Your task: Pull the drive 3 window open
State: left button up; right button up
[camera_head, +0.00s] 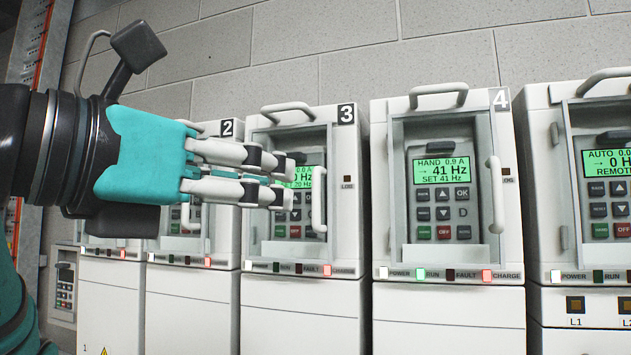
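Drive 3 (260,255), labelled with a black "3" plate, stands in the middle of the row. Its window looks shut over a lit green display and keypad. A pale vertical window handle (318,205) stands at the window's right side. My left gripper (287,181), teal with pale fingers, comes in from the left in front of drives 2 and 3. Its two fingers point right and are apart, with nothing seen between them. The fingertips are just left of the handle, seemingly not touching it, and hide part of the display. My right gripper is not in view.
Drive 4 (450,260) stands right of drive 3, its display reading 41 Hz. Another drive (550,250) is at the right edge. Drive 2 (190,285) is partly behind my arm. Curved handles project from the drive tops. A grey block wall (350,75) is behind.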

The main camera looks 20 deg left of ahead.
pick_arm(q)
jog(key=s+a+r+n+t+y, duration=0.1)
jog(key=s+a+r+n+y, duration=0.1)
jog(key=a, duration=0.1)
jog(key=p, duration=0.7)
send_near(314, 183)
jog(key=shift+y, duration=0.3)
jog(key=x, duration=1)
jog(key=shift+d+r, duration=0.15)
jog(key=shift+r, duration=0.1)
jog(key=shift+w, duration=0.3)
jog(key=shift+f, duration=0.1)
grip_shut()
jog(key=shift+w+d, duration=0.1)
